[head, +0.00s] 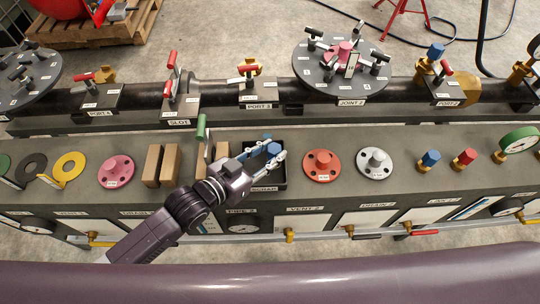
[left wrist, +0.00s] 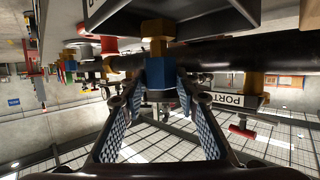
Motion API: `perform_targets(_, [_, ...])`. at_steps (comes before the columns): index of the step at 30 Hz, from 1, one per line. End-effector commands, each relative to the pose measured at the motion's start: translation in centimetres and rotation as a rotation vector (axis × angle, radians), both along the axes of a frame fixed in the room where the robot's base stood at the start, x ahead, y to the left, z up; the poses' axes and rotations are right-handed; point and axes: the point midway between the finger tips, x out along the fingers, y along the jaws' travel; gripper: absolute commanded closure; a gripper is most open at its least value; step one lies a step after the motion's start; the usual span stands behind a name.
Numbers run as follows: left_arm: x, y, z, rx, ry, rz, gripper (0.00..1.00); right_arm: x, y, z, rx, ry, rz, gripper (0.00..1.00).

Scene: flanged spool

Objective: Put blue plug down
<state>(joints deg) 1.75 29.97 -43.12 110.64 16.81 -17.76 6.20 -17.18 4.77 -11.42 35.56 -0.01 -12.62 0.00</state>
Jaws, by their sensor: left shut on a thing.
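My left gripper (head: 268,155) reaches in from the left over a black tray (head: 279,184) on the bench and is shut on a blue plug (head: 273,149). In the left wrist view the blue plug (left wrist: 160,73) sits between the two fingers, with its brass end (left wrist: 157,32) pointing away from the palm. The fingers and forearm hide much of the tray, and whether the plug touches its floor cannot be told. My right gripper is not in view.
An orange-red flange (head: 322,165) and a grey flange (head: 375,162) lie right of the tray. Another blue plug (head: 430,158) and a red plug (head: 466,158) stand farther right. Tan blocks (head: 161,165) are on the left. A dark pipe (head: 220,93) runs behind.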

Motion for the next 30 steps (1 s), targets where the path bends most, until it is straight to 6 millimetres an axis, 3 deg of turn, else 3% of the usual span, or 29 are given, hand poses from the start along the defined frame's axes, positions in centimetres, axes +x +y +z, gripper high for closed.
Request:
perform_targets(4, [0.0, 0.0, -1.7, -0.002, -0.002, 0.0, 1.0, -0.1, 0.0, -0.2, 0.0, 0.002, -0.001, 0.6])
perform_targets(16, [0.0, 0.0, -2.2, -0.001, -0.003, 0.0, 1.0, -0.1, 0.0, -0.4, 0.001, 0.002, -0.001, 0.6])
perform_targets(17, [0.0, 0.0, -2.3, 0.0, -0.001, 0.0, 0.69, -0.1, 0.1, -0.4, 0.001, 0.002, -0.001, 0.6])
perform_targets(21, [0.0, 0.0, -2.2, 0.0, -0.001, 0.0, 0.54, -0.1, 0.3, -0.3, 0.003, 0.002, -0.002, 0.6])
perform_targets(30, [0.0, 0.0, -2.0, 0.0, -0.001, 0.0, 0.54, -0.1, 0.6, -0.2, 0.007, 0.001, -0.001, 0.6])
